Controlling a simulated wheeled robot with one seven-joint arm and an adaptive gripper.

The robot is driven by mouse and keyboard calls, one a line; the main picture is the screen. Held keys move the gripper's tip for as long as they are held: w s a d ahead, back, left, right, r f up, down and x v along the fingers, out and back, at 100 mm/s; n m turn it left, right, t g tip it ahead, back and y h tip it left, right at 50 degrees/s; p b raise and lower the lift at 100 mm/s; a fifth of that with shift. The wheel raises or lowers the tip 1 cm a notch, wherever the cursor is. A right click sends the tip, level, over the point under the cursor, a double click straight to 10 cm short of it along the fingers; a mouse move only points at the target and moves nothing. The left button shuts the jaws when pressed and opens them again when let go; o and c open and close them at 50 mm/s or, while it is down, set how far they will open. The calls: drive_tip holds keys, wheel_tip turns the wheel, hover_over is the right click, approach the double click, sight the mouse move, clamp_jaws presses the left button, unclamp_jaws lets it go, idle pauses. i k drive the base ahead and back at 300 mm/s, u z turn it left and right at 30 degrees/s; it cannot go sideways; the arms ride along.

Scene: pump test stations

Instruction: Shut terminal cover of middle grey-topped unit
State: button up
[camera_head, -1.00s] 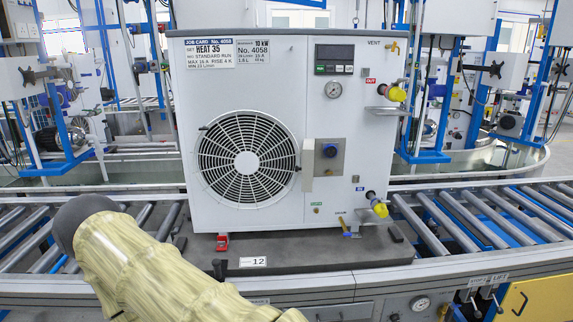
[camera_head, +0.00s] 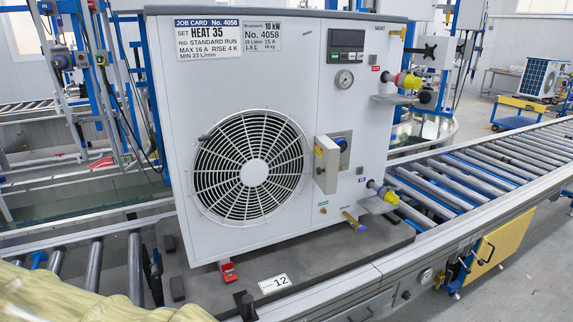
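The grey-topped unit (camera_head: 290,90) stands upright on a dark base plate and fills the middle of the head view. Its job card (camera_head: 208,40) reads HEAT 35. The terminal cover (camera_head: 327,165) is a small pale box-like door with a yellow sticker, right of the fan grille (camera_head: 253,172). It stands open, swung out to the left from the terminal recess (camera_head: 343,148), where a dark round part shows. My gripper is not in view. Only a pale yellow sleeved part of my arm shows at the bottom left.
Yellow-capped pipe fittings (camera_head: 408,81) stick out at the unit's right side, with another pair lower down (camera_head: 385,193). A red clamp (camera_head: 229,271) sits at its foot. Roller conveyor (camera_head: 480,165) runs to the right.

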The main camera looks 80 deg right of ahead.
sight(327, 154)
drive_tip(key=z, duration=3.35)
drive_tip(key=k, duration=1.1)
drive_tip(key=u, duration=0.65)
drive_tip(key=i, duration=1.45)
drive_tip(key=z, duration=0.35)
